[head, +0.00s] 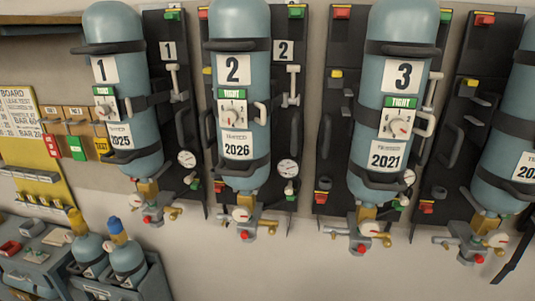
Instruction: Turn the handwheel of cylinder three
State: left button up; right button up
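Cylinder three (370,130) is a grey-blue bottle hung upside down on a black wall panel, right of centre in the head view. It bears a large "3" label, a green "TIGHT" tag (401,102), a "2021" label (388,156) and a white dial with a round knob (399,122). Below its neck are a brass valve (366,213), a small gauge (370,229), a red knob (360,249) and a brass side knob (386,240). I cannot tell which of these is the handwheel. Neither of my grippers shows.
Cylinder one (127,70) and cylinder two (257,75) hang to the left. Another cylinder (504,150) is cut off at the right edge. Two small bottles stand in a grey crate (147,287) at lower left. Bare wall (300,265) lies below the cylinders.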

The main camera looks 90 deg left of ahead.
aim_at(369, 227)
jog(key=u, duration=2.6)
jog(key=k, duration=0.6)
jog(key=z, duration=0.1)
